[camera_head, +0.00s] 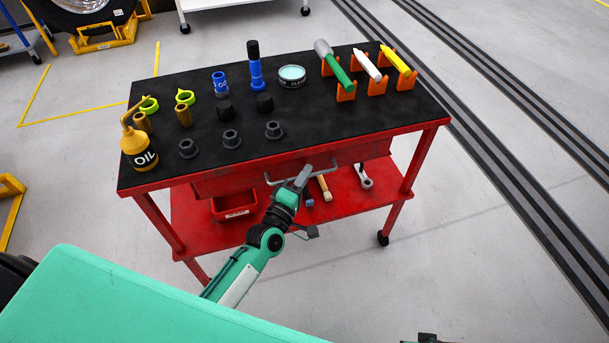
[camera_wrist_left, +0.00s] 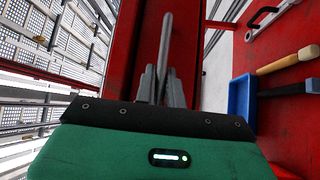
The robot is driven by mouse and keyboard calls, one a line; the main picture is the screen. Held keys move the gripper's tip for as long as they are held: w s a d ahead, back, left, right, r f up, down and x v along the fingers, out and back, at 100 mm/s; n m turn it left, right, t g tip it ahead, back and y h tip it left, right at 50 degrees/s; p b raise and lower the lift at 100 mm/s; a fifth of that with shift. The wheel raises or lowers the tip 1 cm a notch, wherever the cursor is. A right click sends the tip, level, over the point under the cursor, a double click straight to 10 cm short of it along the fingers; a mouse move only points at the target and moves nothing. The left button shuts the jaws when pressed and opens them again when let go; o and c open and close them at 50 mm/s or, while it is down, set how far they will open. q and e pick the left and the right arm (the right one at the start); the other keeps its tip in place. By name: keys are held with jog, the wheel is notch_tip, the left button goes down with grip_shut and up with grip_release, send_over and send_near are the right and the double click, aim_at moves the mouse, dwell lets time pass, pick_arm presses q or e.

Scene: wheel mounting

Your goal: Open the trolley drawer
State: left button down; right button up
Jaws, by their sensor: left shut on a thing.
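The red trolley (camera_head: 425,160) has a black top and a red drawer (camera_head: 230,181) under its front edge. A grey bar handle (camera_head: 273,181) stands out from the drawer front, and it also shows in the wrist view (camera_wrist_left: 167,40).
On the top are an oil can (camera_head: 139,150), a blue flashlight (camera_head: 256,70), a round tin (camera_head: 292,76), several dark sockets and tools on orange stands (camera_head: 346,92). The lower shelf (camera_head: 270,217) holds a red bin (camera_head: 234,206) and hand tools. The floor right of the trolley is clear.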

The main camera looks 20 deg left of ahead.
pick_arm(q)
jog(key=shift+s, duration=0.1)
jog(key=s+d+p, duration=0.2)
jog(key=s+d, duration=0.5)
jog(key=s, duration=0.4)
jog(key=s+d+p, duration=0.3)
jog(key=s+d, duration=0.5)
jog(key=s, duration=0.3)
pick_arm(e)
jog(key=s+d+f, duration=0.1)
jog(key=s+f, duration=0.2)
jog(key=f, duration=1)
jog(key=shift+s+d+g, duration=0.15)
jog(key=shift+s+g, duration=0.15)
jog(key=shift+g, duration=0.1)
pick_arm(q)
jog(key=shift+s, duration=0.1)
jog(key=c, duration=1.5)
grip_release()
